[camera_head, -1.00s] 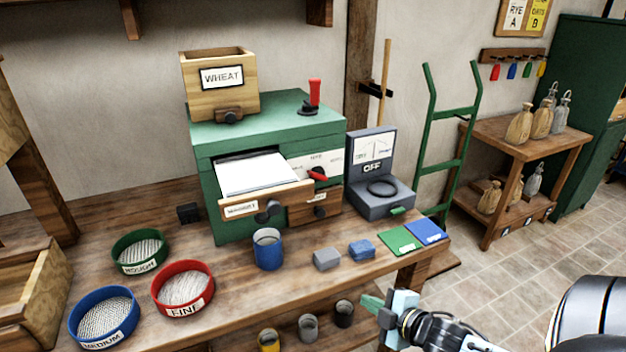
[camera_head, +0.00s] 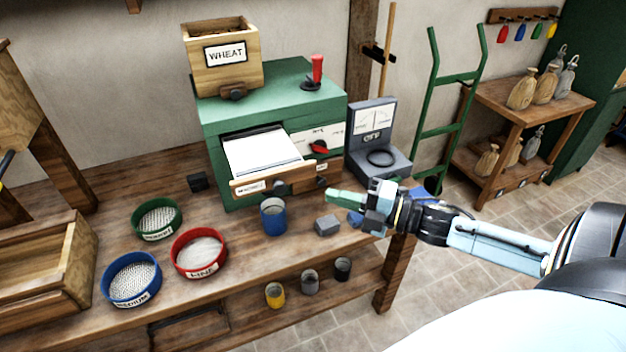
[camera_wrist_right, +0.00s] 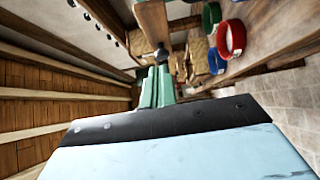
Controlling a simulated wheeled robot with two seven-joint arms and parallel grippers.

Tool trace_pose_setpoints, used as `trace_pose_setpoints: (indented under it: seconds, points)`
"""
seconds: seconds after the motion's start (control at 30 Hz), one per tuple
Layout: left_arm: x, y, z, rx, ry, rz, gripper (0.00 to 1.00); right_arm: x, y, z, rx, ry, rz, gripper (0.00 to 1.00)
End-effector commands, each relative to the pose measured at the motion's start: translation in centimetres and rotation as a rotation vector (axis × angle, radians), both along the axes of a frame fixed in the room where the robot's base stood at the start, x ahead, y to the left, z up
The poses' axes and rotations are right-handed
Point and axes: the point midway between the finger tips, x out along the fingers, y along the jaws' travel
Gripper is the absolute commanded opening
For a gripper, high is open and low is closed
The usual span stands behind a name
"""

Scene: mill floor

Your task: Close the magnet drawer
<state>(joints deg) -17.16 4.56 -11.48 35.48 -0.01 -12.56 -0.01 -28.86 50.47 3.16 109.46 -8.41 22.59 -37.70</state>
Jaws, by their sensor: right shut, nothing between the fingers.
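The magnet drawer (camera_head: 262,151) sticks out of the front of the green mill (camera_head: 275,105). It is open, with a pale flat top, a labelled wooden front (camera_head: 273,181) and a dark knob. My right gripper (camera_head: 332,196) is shut and empty, in front of and to the right of the drawer front, apart from it. Its green fingers (camera_wrist_right: 158,85) also show together in the right wrist view. My left gripper is not in view.
A blue cup (camera_head: 273,217) stands in front of the drawer. A grey block (camera_head: 327,225) lies below my right gripper. Red (camera_head: 199,254), blue (camera_head: 130,279) and green (camera_head: 157,219) sieves stand at the left. A grey meter box (camera_head: 378,143) stands right of the mill.

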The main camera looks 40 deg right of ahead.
Motion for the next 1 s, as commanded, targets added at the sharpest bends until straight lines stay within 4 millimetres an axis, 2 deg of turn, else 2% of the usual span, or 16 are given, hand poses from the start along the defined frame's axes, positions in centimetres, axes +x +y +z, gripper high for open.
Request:
trace_pose_setpoints:
  seconds: [0.27, 0.5, 0.7, 1.0]
  points:
    - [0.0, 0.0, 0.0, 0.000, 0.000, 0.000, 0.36, 3.6, 2.1, 0.2, 0.001, -0.003, 0.001, 0.00]
    - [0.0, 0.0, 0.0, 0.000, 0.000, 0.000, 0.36, 6.2, 1.5, 0.0, -0.001, -0.001, -0.001, 0.00]
    - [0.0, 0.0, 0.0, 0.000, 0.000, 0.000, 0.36, 7.2, 1.3, 0.0, 0.000, 0.001, 0.000, 0.00]
    - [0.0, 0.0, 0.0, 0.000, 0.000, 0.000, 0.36, 7.4, 1.2, 0.0, 0.001, 0.003, 0.000, 0.00]
